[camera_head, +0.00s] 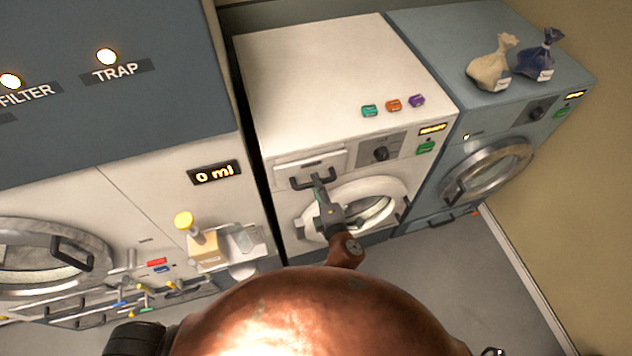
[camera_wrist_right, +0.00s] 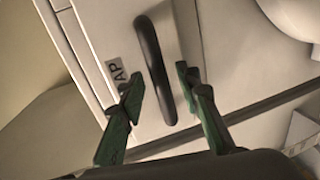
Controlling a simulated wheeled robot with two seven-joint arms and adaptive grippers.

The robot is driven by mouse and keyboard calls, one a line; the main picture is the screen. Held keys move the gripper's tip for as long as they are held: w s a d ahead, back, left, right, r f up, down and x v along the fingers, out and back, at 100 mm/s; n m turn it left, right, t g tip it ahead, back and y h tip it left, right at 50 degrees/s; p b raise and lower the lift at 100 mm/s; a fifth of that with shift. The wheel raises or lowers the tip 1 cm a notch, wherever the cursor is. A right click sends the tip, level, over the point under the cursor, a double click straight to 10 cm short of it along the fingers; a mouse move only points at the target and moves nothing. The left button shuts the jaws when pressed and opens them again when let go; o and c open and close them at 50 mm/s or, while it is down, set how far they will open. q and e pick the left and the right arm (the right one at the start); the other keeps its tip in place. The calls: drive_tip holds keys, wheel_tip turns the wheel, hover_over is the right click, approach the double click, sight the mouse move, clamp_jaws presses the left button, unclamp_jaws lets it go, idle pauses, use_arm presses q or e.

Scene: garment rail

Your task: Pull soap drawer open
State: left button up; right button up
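The soap drawer (camera_head: 310,164) is a pale panel at the upper left of the white washing machine's front and looks flush with it. It has a black bar handle (camera_head: 299,183). In the right wrist view the drawer front (camera_wrist_right: 105,32) carries a partly hidden label ending in "AP", and the curved black handle (camera_wrist_right: 153,65) stands out from it. My right gripper (camera_head: 321,187) is at the handle. In the wrist view its green fingers (camera_wrist_right: 160,84) are apart, one on each side of the handle's lower part, with gaps visible. My left gripper is not in view.
The white washer (camera_head: 300,75) has a round door (camera_head: 385,190) below the drawer and coloured blocks on top. A blue-grey machine (camera_head: 480,130) with two bags stands to the right. A panel with a yellow-capped dispenser (camera_head: 200,240) is to the left. Grey floor is clear at front right.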

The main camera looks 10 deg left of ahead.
drive_tip(key=shift+w+a+f, duration=0.15)
drive_tip(key=shift+w+a, duration=0.1)
drive_tip(key=shift+w, duration=0.4)
drive_tip(key=shift+c, duration=0.6)
clamp_jaws()
